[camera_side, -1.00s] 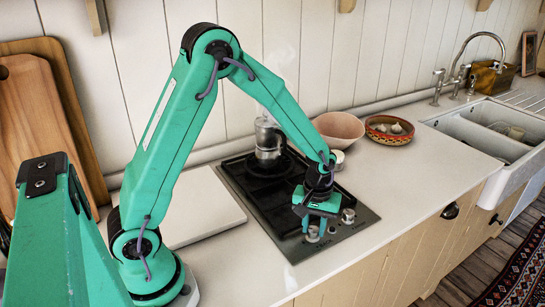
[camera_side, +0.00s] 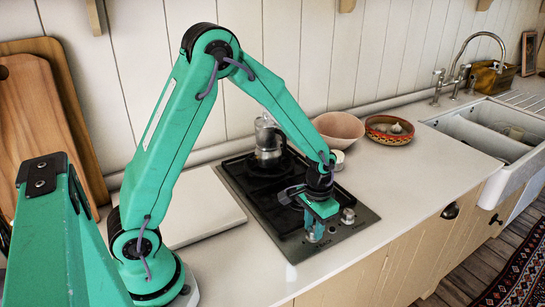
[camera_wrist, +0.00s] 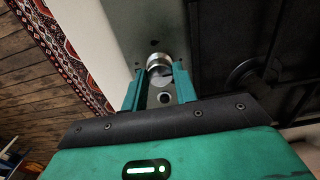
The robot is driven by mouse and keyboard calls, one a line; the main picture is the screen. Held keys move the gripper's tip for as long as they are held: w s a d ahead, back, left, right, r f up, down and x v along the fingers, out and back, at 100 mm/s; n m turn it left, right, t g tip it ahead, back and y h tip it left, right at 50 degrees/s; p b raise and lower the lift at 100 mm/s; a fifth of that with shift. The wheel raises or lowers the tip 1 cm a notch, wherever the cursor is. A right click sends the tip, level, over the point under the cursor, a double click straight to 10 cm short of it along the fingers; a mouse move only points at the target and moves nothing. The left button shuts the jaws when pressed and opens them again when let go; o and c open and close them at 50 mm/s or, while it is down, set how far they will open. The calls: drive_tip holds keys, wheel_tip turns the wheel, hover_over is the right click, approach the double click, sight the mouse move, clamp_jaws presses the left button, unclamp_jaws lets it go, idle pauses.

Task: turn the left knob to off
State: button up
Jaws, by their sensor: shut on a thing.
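The left knob (camera_side: 314,236) is a small silver cylinder on the front strip of the dark stove (camera_side: 284,248). In the side view my gripper (camera_side: 318,228) points down over it and hides much of it. In the wrist view my gripper (camera_wrist: 160,75) has one finger on each side of the silver knob (camera_wrist: 157,61), shut on it. I cannot make out the knob's pointer. A second silver knob (camera_side: 348,215) stands apart to the right on the same strip.
A metal moka pot (camera_side: 268,142) stands on the back burner. Behind the stove's right are a pink bowl (camera_side: 338,129), a small pale jar (camera_side: 338,158) and a patterned bowl (camera_side: 388,131). A pale board (camera_side: 203,208) lies left of the stove.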

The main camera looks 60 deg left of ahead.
sight(313, 229)
idle(0.3)
drive_tip(key=o, duration=1)
drive_tip(key=shift+c, duration=0.2)
drive_tip(key=shift+r, duration=0.15)
drive_tip(key=shift+r, duration=3.75)
drive_tip(key=shift+r, duration=0.15)
